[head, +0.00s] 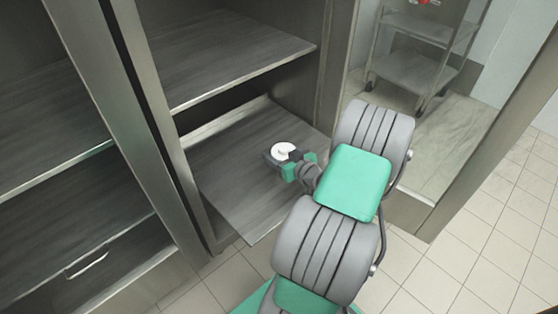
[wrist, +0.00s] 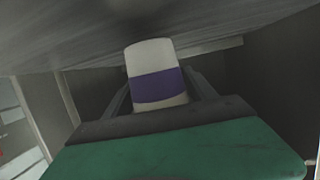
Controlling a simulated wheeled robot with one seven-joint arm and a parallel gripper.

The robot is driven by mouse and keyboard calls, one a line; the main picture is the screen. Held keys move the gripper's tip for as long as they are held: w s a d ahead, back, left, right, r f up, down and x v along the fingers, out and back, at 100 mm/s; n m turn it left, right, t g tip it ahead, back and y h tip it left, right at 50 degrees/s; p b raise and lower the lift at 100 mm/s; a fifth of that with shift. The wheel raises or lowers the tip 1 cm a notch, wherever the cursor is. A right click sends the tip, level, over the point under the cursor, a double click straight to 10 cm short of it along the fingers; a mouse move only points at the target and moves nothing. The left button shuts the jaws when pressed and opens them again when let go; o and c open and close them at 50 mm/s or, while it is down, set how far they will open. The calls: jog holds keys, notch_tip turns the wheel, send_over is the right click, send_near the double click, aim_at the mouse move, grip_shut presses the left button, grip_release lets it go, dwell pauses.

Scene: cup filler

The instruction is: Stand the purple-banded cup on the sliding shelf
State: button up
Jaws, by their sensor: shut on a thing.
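The purple-banded cup (wrist: 153,85) is white with a wide purple band. It stands out beyond my green gripper body in the wrist view. In the head view, only its round white end (head: 283,149) shows, between the dark fingers of my gripper (head: 287,157). My gripper is shut on the cup, over the sliding shelf. The sliding shelf (head: 235,198) is a grey wood-grain board that sticks out from the cabinet. I cannot tell whether the cup touches the board. Part of the shelf is hidden behind my arm.
A fixed shelf (head: 215,62) is above and behind the sliding shelf. A metal post (head: 165,130) is at its left. More shelves and a drawer (head: 90,268) are farther left. A metal trolley (head: 415,55) is at the back right. The sliding shelf's front-left area is clear.

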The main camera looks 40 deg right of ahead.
jog(key=shift+f, duration=0.8)
jog(key=shift+f, duration=0.25)
jog(key=o, duration=1.5)
jog(key=shift+r, duration=0.1)
jog(key=shift+r, duration=0.2)
jog(key=p+v, duration=0.2)
jog(key=v, duration=1)
jog(key=shift+f, duration=0.1)
